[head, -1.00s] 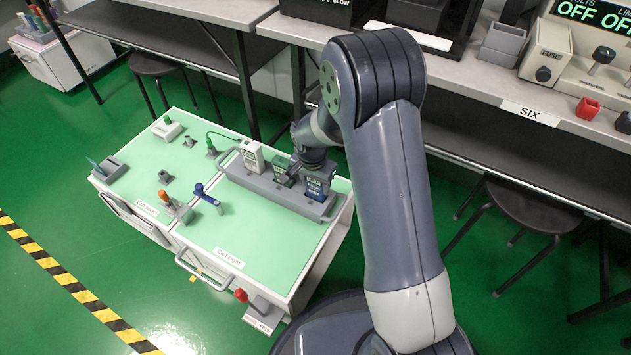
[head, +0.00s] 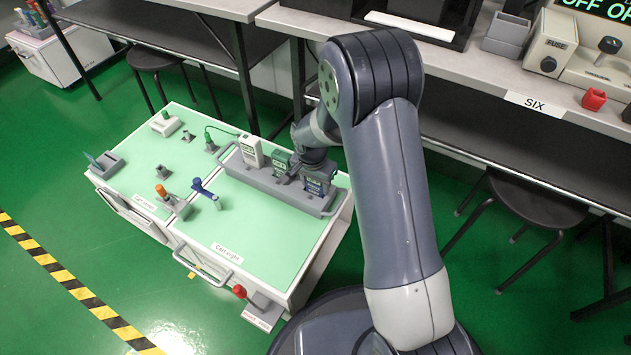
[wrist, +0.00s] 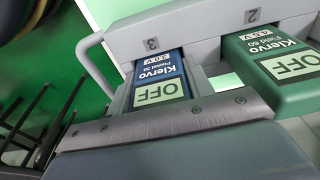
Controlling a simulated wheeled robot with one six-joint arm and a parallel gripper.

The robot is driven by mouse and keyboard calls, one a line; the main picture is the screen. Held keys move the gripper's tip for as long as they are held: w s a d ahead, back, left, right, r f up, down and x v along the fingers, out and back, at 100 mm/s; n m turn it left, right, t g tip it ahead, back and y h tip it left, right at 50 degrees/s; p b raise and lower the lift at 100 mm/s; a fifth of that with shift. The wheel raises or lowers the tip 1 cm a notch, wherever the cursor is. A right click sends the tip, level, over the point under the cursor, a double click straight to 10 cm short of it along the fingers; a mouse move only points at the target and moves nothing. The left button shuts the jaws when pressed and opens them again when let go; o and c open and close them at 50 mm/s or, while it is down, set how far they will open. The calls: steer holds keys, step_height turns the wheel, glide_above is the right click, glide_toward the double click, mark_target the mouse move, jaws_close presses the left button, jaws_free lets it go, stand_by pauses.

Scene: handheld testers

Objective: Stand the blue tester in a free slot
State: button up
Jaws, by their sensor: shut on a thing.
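The blue tester (head: 315,184) is upright at the right end of the grey rack (head: 262,183). In the wrist view the blue tester (wrist: 160,82) shows a blue label and an OFF display, and its lower end meets the rack (wrist: 190,38) at the slot marked 3. How deep it sits is hidden. My gripper (head: 316,168) is shut on it near its top; the gripper's grey fingers (wrist: 158,98) flank it in the wrist view. A green tester (head: 280,163) stands beside it, in the slot marked 2 in the wrist view (wrist: 275,65).
A white tester (head: 251,151) stands at the rack's left end. The pale green cart top (head: 255,225) is clear in front of the rack. A blue-handled item (head: 205,193) and an orange-topped one (head: 163,192) lie to the left. A grey bench (head: 450,75) runs behind.

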steer(key=shift+f, duration=0.2)
steer(key=o, duration=1.1)
steer(key=shift+r, duration=0.1)
step_height(320, 180, up, 11)
steer(key=s+p, duration=0.1)
steer(key=p, duration=0.3)
steer(key=shift+a, duration=0.4)
steer(key=shift+f, duration=0.2)
steer(key=f+b, duration=0.1)
steer(key=f, duration=0.2)
steer(key=f+b, duration=0.2)
steer(key=f, duration=0.2)
steer(key=w+f+b, duration=0.1)
steer(key=f, duration=0.3)
steer(key=shift+d+f, duration=0.1)
steer(key=shift+d, duration=0.3)
steer(key=shift+r+p, duration=0.35)
steer(key=shift+r, duration=0.55)
steer(key=shift+f, duration=0.1)
